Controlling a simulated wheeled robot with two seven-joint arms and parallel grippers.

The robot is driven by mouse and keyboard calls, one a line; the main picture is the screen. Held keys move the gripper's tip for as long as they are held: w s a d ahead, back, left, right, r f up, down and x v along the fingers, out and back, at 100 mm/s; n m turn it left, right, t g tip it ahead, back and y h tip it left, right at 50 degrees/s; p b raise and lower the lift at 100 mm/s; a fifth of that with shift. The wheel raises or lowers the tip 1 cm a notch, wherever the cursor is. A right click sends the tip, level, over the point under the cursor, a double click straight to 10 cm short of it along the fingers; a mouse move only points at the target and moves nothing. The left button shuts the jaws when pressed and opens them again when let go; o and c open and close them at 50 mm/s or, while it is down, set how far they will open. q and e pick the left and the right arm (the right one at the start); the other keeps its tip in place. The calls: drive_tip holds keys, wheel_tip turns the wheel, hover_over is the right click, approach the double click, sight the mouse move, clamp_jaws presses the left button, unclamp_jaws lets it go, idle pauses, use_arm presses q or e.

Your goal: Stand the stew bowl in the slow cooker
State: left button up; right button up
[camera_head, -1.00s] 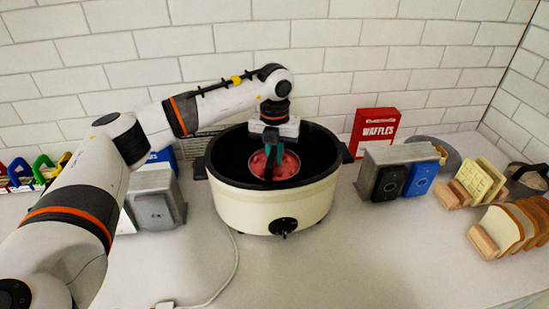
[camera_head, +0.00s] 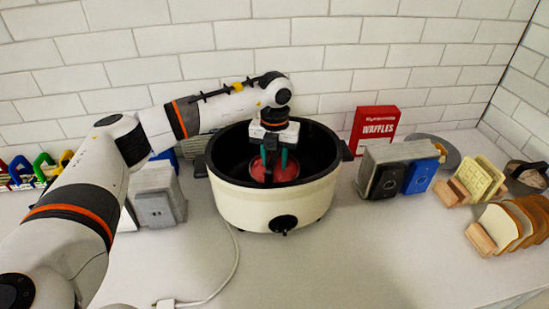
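The slow cooker (camera_head: 270,207) is a cream pot with a black inside and a black front knob, standing on the counter against the tiled wall. The stew bowl (camera_head: 286,172), with red contents, is upright inside the cooker's black pot, a little toward the front. My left gripper (camera_head: 276,172) points down into the pot over the bowl. Its two fingers are spread, with red showing between them. The fingertips and the bowl's base are partly hidden, so I cannot tell if they touch. My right gripper is not in view.
A red waffles box (camera_head: 374,132) stands behind right of the cooker. A grey toaster-like block (camera_head: 398,160) with black and blue boxes stands right, then racks with waffles and bread slices (camera_head: 509,228). A grey item (camera_head: 158,200) stands left. A white cable (camera_head: 232,270) lies in front.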

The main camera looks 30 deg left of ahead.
use_arm(q)
wheel_tip(320, 180, up, 11)
drive_tip(key=b, duration=0.3)
drive_tip(key=shift+f, duration=0.15)
drive_tip(key=shift+r, duration=0.7)
drive_tip(key=shift+s+f, duration=0.1)
